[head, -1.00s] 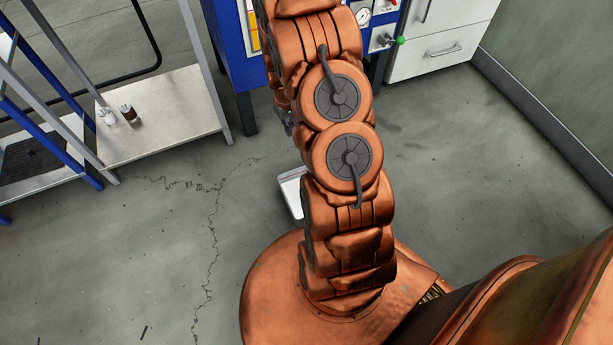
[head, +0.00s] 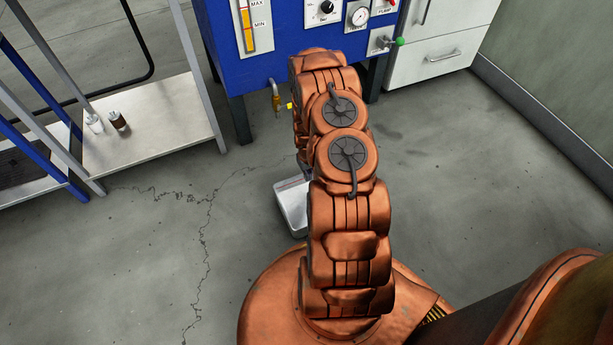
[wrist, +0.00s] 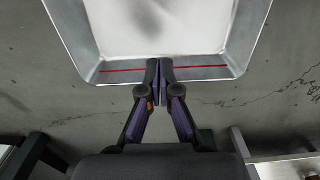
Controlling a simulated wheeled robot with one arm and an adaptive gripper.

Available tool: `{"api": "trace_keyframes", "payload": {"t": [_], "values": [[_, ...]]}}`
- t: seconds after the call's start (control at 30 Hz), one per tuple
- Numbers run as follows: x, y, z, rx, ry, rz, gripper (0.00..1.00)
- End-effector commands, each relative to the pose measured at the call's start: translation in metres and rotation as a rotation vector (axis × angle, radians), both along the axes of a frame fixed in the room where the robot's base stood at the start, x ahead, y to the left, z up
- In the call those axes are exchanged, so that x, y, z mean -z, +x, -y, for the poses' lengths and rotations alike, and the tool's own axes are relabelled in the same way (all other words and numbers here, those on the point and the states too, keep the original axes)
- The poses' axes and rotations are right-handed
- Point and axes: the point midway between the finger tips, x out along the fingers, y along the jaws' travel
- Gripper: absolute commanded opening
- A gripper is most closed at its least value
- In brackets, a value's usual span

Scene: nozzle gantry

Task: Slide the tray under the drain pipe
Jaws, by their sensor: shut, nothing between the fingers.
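The tray (head: 296,222) is a shallow grey metal pan on the floor, partly hidden by my arm in the head view. In the wrist view the tray (wrist: 205,69) fills the top, with a pale floor and a red line along its wall. The drain pipe (head: 276,94) is a small brass pipe bent downward from the blue cabinet's lower front, with a yellow part beside it. The tray lies nearer to me than the pipe, not beneath it. My gripper (wrist: 160,66) is shut and empty, its tips over the red-lined wall; I cannot tell if they touch it.
The blue cabinet (head: 225,70) with gauges stands on dark legs at the back. A white drawer unit (head: 435,50) is to its right. A shelf (head: 170,125) with two small bottles stands at left. The cracked floor (head: 150,250) is open at left.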

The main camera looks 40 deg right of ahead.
Motion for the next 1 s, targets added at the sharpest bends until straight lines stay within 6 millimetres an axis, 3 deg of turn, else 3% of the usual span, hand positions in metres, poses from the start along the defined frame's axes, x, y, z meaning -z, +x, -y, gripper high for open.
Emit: {"api": "trace_keyframes", "payload": {"t": [0.5, 0.8, 1.0], "values": [[0.092, 0.000, -0.001, 0.000, 0.002, 0.000, 0.00], [0.086, 0.031, 0.012, 0.002, 0.000, 0.003, 0.00], [0.085, 0.037, 0.013, 0.000, 0.002, -0.002, 0.00]]}}
